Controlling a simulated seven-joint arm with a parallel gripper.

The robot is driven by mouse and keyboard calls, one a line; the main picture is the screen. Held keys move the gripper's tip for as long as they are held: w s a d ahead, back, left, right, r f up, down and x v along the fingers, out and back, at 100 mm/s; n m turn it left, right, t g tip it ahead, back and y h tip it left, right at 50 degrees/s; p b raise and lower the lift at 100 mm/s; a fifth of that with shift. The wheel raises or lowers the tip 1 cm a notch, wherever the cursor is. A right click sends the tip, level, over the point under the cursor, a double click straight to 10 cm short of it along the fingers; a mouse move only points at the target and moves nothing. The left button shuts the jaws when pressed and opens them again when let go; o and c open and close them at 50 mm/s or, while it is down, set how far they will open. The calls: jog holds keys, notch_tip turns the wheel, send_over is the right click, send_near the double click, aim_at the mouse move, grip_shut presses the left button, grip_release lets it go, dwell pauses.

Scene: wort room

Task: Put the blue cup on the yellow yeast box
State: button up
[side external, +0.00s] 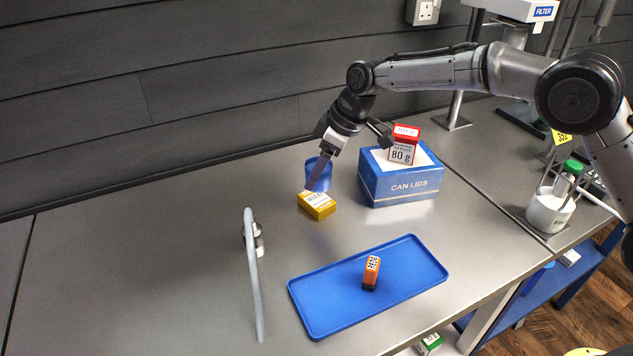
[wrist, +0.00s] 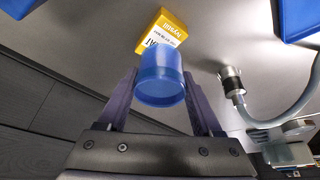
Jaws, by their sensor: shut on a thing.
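The blue cup (side external: 325,177) is between the fingers of my gripper (side external: 314,180), which is shut on it. In the wrist view the cup (wrist: 161,82) sits between the two dark fingers of my gripper (wrist: 161,75). The yellow yeast box (side external: 318,207) lies on the steel worktop, just in front of the cup in the side view. In the wrist view the yeast box (wrist: 163,31) shows just beyond the cup, partly hidden by it. I cannot tell whether the cup touches the worktop.
A blue can-lids box (side external: 400,183) with a red and white carton (side external: 403,146) on top stands to the right. A blue tray (side external: 325,311) holding an orange box (side external: 371,272) lies in front. The left worktop is clear.

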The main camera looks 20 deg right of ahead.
aim_at(317, 183)
jog(key=shift+w+a+f, duration=0.1)
jog(key=shift+w+f, duration=0.05)
jog(key=shift+f, duration=0.05)
jog(key=shift+w+f, duration=0.1)
jog(key=shift+f, duration=1.55)
jog(key=shift+f, duration=0.15)
jog(key=o, duration=1.5)
jog(key=shift+v, duration=6.15)
